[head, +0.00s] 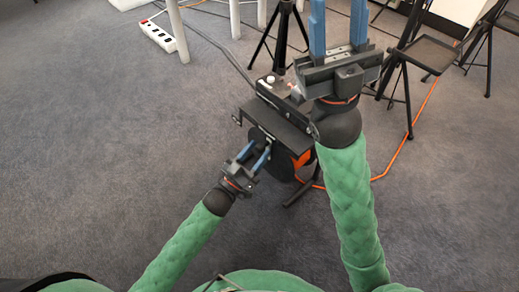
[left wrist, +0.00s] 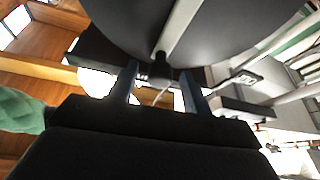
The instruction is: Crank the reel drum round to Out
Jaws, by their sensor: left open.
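The reel drum shows in the head view as a dark round side (head: 264,160) with orange cord (head: 302,159) beside it, below a black box-like top (head: 275,125). In the left wrist view the drum's dark disc (left wrist: 235,30) fills the top, crossed by a grey crank arm (left wrist: 184,25). The crank's dark knob (left wrist: 160,68) lies between the fingers of my left gripper (head: 257,157), which is open with space on both sides. My right gripper (head: 338,25) is raised at the top, open and empty; its fingertips are cut off. I cannot read an Out mark.
Orange cord (head: 398,152) runs over the carpet on the right. Black folding chairs (head: 427,52) and a tripod (head: 283,40) stand behind the reel. A white power strip (head: 158,36) lies at the upper left. The left carpet is clear.

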